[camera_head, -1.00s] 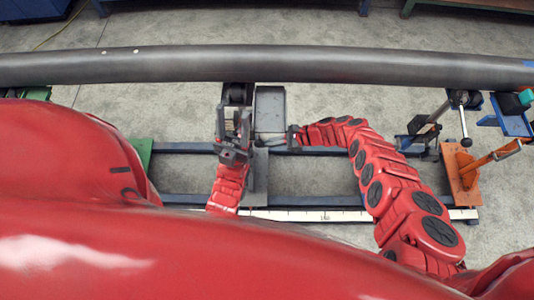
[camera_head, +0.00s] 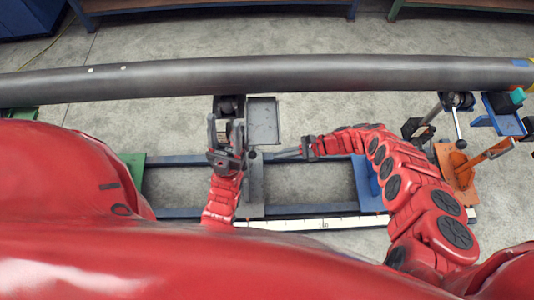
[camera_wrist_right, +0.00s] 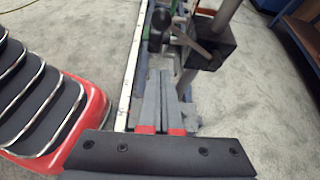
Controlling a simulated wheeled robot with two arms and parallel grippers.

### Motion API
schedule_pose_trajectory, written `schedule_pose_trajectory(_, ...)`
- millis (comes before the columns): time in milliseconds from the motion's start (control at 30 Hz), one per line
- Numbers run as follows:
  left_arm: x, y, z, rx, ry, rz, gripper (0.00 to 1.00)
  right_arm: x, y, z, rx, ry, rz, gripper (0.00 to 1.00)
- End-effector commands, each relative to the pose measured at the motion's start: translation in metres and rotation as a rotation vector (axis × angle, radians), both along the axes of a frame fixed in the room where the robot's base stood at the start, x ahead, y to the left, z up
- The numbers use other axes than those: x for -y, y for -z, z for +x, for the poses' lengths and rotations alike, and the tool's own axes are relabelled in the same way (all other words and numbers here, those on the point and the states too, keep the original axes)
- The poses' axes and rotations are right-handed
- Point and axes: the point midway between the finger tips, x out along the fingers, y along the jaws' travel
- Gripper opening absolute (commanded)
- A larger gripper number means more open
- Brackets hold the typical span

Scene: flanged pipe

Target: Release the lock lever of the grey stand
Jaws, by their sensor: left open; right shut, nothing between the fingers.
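The grey stand stands under the pipe (camera_head: 270,76); its dark roller head (camera_head: 229,104) and grey base (camera_head: 252,190) show in the head view. In the right wrist view, a post with a black collar (camera_wrist_right: 212,48) and a dark knob on a short arm (camera_wrist_right: 158,28) show beyond my fingertips; I cannot tell for certain which part is the lock lever. My left gripper (camera_head: 226,135) is open, upright just in front of the roller head. My right gripper (camera_head: 280,154) is shut and empty, pointing left at the stand's base. It also shows in the right wrist view (camera_wrist_right: 165,80), apart from the knob.
A grey tray (camera_head: 262,120) lies behind my right fingertips. Blue rails (camera_head: 320,210) run across the floor. An orange stand (camera_head: 458,175) with a lever and a blue bracket (camera_head: 503,118) stand at the right. Green supports (camera_head: 132,168) are at the left.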

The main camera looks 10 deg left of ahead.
Motion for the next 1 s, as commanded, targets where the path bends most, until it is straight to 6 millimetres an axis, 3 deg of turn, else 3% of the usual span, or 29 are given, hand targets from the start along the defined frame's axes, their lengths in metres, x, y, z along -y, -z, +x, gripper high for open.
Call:
schedule_pose_trajectory(100,0.0,0.0,0.0,0.0,0.0,0.0,0.5,0.016,-0.008,0.004,0.001,0.001,-0.002,0.0)
schedule_pose_trajectory(267,0.0,0.001,0.0,0.0,0.0,0.0,0.5,0.025,-0.013,0.005,-0.001,0.0,0.0,0.0)
schedule_pose_trajectory(1000,0.0,0.001,0.0,0.0,0.0,0.0,0.5,0.026,-0.014,0.005,-0.001,-0.001,0.001,0.0)
